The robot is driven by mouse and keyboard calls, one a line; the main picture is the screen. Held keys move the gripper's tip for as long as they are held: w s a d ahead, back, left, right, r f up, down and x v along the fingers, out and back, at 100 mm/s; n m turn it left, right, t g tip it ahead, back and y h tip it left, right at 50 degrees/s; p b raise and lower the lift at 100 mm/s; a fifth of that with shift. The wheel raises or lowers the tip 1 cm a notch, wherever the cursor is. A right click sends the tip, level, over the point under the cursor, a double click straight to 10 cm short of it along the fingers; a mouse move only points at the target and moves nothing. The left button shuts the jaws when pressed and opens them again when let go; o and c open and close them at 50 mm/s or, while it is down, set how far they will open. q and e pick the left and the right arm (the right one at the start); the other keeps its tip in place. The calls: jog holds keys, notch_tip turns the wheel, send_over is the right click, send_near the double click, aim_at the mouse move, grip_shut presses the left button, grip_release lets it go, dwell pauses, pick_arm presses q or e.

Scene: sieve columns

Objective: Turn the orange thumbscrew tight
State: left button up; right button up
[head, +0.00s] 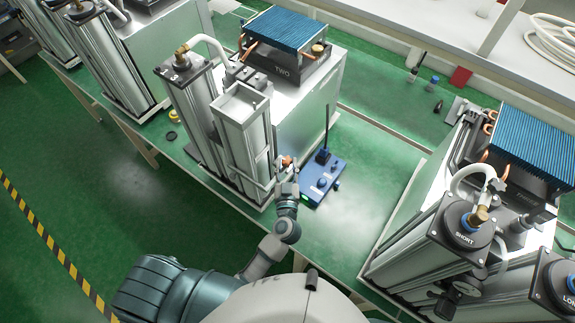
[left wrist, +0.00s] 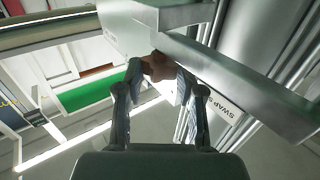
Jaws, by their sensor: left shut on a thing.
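The orange thumbscrew (head: 286,160) sits low on the right side of the open-topped metal column (head: 243,120) of the unit marked TWO. My left gripper (head: 287,172) is at the thumbscrew. In the left wrist view the thumbscrew (left wrist: 158,68) shows as a brownish orange knob between the two fingertips of my left gripper (left wrist: 156,80), which are closed on its sides. A metal bracket (left wrist: 225,80) partly hides the thumbscrew from above. How tight the screw is cannot be told. My right gripper is not in view.
A blue device (head: 322,180) with a thin upright rod stands on the green bench just right of the gripper. A unit with a SHORT column (head: 468,225) stands at the right.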

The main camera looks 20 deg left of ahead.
pick_arm(q)
jog(key=shift+d+r, duration=0.1)
jog(key=shift+d, duration=0.05)
jog(key=shift+a+r+m+h+p, duration=0.1)
jog(key=shift+a+m+h+p, duration=0.15)
jog(key=shift+m+h+p, duration=0.6)
jog(key=shift+a+h+p, duration=0.15)
jog(key=shift+h+p, duration=0.15)
jog(key=shift+h, duration=0.05)
jog(key=o, duration=1.1)
jog(key=shift+w+d+f, duration=0.1)
jog(key=shift+d+f, duration=0.1)
jog(key=shift+o, duration=0.2)
jog(key=shift+a, duration=0.1)
jog(key=s+d, duration=0.1)
jog(key=s, duration=1.1)
jog(key=shift+d, duration=0.4)
jog(key=shift+c, duration=0.2)
